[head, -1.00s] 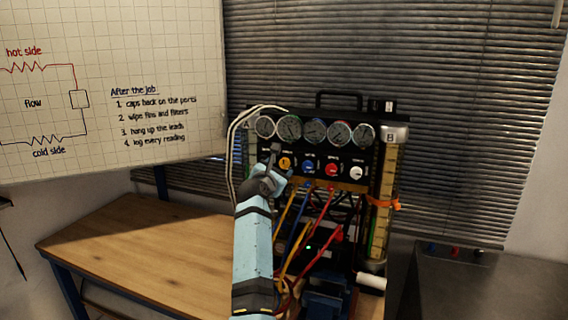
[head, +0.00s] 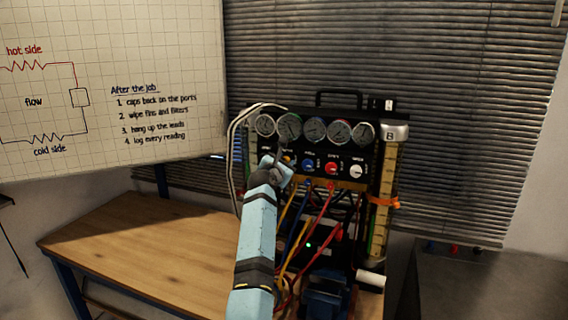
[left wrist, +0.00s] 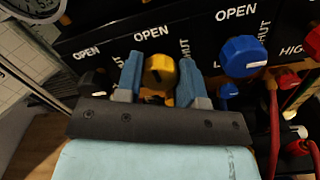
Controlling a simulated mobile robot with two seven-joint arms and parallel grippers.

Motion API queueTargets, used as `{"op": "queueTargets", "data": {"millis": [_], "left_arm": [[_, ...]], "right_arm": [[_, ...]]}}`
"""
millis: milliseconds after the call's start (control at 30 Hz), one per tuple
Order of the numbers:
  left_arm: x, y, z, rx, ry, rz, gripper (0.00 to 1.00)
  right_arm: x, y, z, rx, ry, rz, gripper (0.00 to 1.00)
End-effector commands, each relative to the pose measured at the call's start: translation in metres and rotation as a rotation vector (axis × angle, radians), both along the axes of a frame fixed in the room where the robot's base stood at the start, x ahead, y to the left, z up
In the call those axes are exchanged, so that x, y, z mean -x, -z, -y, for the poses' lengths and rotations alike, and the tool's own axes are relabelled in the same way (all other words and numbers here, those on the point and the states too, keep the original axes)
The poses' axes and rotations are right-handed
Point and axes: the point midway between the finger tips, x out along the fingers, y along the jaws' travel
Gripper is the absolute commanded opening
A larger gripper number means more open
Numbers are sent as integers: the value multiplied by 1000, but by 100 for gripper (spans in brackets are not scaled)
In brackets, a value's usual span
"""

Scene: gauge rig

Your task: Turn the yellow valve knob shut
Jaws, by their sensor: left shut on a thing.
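The yellow valve knob (left wrist: 160,72) sits on the black panel of the gauge rig, with OPEN and SHUT lettering around it. In the left wrist view my left gripper (left wrist: 160,82) has one blue finger on each side of the knob and is shut on it. A dark mark shows near the knob's lower edge. In the head view my left gripper (head: 279,164) reaches up to the panel and hides most of the knob. My right gripper is in neither view.
A blue knob (left wrist: 240,57) is close to the right of my fingers. A red knob (head: 331,168) and a white knob (head: 356,171) follow along the row. Gauges (head: 315,131) line the panel above. Coloured hoses (head: 318,205) hang below. The wooden bench (head: 150,240) is clear on the left.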

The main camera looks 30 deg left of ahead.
Motion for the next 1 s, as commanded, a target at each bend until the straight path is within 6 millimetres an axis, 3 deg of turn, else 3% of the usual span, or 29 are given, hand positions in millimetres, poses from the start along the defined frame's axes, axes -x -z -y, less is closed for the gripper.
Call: {"op": "queueTargets", "data": {"millis": [433,1000], "left_arm": [[0,-1,0,-135,0,-35,12],[0,0,1,-643,1,-156,12]], "right_arm": [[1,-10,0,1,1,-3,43],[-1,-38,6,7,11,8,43]]}}
